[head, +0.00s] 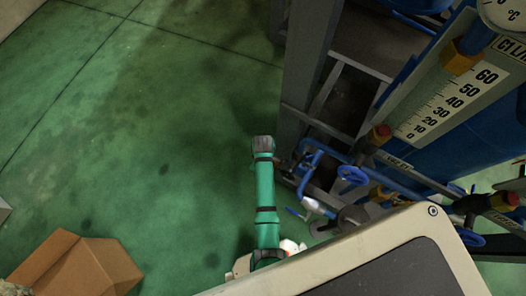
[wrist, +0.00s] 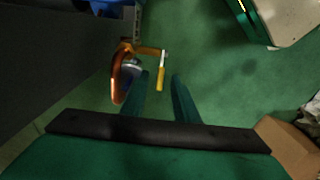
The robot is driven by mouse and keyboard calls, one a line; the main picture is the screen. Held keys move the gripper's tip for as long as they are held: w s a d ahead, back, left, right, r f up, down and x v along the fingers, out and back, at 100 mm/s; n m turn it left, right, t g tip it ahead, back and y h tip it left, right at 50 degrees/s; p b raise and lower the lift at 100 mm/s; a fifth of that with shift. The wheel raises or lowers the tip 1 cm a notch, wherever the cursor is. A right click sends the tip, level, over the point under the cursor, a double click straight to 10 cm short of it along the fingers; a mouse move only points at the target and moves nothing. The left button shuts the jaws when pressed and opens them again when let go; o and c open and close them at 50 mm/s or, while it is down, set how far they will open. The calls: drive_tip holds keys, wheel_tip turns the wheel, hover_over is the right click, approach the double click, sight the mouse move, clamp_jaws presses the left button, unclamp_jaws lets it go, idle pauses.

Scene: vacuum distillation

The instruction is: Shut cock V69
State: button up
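In the wrist view a small lever with a yellow grip (wrist: 160,79) sticks out from a copper-coloured fitting (wrist: 120,78). It is likely the cock's handle, but no V69 label is readable. My gripper (wrist: 159,92) is open, its two dark green fingers apart. The yellow grip appears in the gap between the fingertips, seemingly beyond them, with no contact visible. In the head view my green arm (head: 265,195) stands beside the blue pipework (head: 352,175); I cannot make out the gripper or the yellow lever there.
A grey steel post (head: 305,70) and a column with a scale (head: 450,100) stand at the right in the head view. A cardboard box (head: 78,268) lies at lower left.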

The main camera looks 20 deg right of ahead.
drive_tip(key=shift+c, duration=0.6)
clamp_jaws()
drive_tip(key=shift+w+a+f+g+h, duration=0.3)
drive_tip(key=shift+f+g+h, duration=0.1)
drive_tip(key=shift+g, duration=0.2)
drive_tip(key=shift+w+a+f+g+h, duration=0.1)
drive_tip(key=shift+f+g+h, duration=0.2)
drive_tip(key=shift+g+h, duration=0.25)
drive_tip(key=shift+w+a+f+g+h, duration=0.1)
drive_tip(key=shift+f+g+h, duration=0.15)
drive_tip(key=shift+g+h, duration=0.25)
